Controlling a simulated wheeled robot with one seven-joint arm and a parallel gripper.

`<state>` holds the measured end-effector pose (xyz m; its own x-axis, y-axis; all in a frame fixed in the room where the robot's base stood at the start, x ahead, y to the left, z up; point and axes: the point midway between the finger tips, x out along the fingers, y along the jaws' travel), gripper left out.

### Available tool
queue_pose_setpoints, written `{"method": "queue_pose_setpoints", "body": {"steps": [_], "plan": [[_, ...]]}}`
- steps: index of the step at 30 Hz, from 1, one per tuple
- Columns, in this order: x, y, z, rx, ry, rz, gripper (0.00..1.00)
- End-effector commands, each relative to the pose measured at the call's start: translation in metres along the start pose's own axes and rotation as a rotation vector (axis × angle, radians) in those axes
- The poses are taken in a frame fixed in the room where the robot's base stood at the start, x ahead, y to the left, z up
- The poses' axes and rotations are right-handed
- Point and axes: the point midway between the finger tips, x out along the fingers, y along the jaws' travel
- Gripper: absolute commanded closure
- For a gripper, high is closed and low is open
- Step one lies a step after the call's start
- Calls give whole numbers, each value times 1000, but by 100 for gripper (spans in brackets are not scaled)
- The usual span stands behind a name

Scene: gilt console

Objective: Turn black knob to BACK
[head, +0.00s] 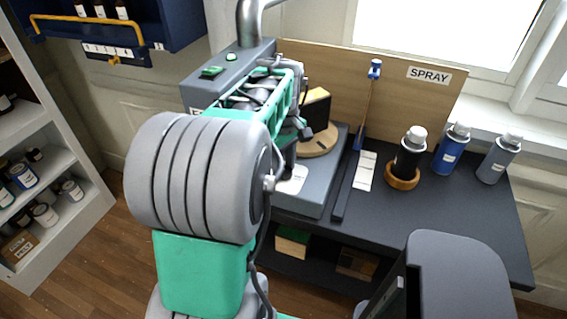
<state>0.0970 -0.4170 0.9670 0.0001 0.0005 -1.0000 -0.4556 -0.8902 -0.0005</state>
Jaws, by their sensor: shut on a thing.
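The grey machine base (318,196) stands on the dark bench, with a white label (293,180) on its top. My arm reaches over from the front and covers much of the machine. My gripper (287,157) shows only as a small dark part beyond my arm, low over the base beside the label. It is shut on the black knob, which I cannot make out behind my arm. The knob's pointer and setting are hidden. A round wooden disc (318,143) carries a black and yellow block (316,108).
A grey box with green buttons (212,71) stands behind my arm. A black spray can (409,155) stands in a wooden ring, with blue (451,150) and grey-blue (498,160) cans to its right. A blue-handled tool (368,100) leans against the SPRAY board (430,110).

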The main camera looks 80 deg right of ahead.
Motion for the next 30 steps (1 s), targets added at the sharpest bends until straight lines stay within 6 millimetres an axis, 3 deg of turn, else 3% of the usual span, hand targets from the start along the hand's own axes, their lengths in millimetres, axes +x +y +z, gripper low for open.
{"method": "queue_pose_setpoints", "body": {"steps": [30], "plan": [[-1, 4, 2, 962, 1, 1, 100]]}}
